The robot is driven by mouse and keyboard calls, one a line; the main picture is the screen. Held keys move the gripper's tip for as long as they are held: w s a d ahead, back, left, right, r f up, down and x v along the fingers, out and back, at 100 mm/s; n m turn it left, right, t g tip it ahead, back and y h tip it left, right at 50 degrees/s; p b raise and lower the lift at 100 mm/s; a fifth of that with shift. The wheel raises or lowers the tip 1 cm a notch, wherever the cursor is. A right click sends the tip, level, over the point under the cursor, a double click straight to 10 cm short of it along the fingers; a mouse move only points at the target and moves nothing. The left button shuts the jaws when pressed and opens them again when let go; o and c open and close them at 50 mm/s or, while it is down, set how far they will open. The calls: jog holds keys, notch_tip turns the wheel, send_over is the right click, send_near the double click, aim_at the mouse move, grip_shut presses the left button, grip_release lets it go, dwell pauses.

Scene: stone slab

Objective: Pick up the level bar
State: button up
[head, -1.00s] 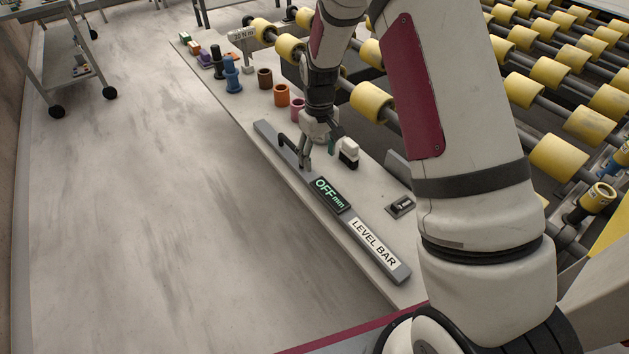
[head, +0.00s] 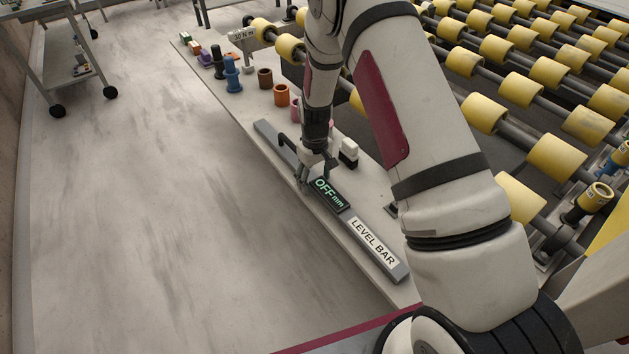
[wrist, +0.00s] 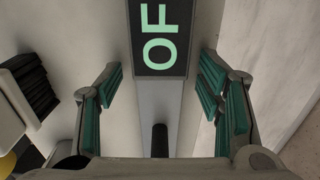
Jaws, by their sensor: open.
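The level bar (head: 373,242) is a long grey bar lying along the near edge of the slab. It carries a white "LEVEL BAR" label, a dark display (head: 329,194) reading "OFF mm" in green, and a black handle (head: 286,142) toward its far end. My gripper (head: 312,184) is over the bar beside the display. In the wrist view my open gripper (wrist: 162,90) has teal-padded fingers on either side of the bar (wrist: 147,98), with nothing held. The black handle's end (wrist: 160,140) shows between the fingers, low in that view. Fingertip height above the slab is unclear.
Coloured cylinders, including a blue one (head: 232,76) and an orange one (head: 282,95), stand farther along the slab (head: 245,103). Yellow rollers (head: 484,114) lie right.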

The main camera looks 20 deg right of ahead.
jog(key=shift+c, duration=0.6)
grip_shut()
jog(key=shift+r, duration=0.1)
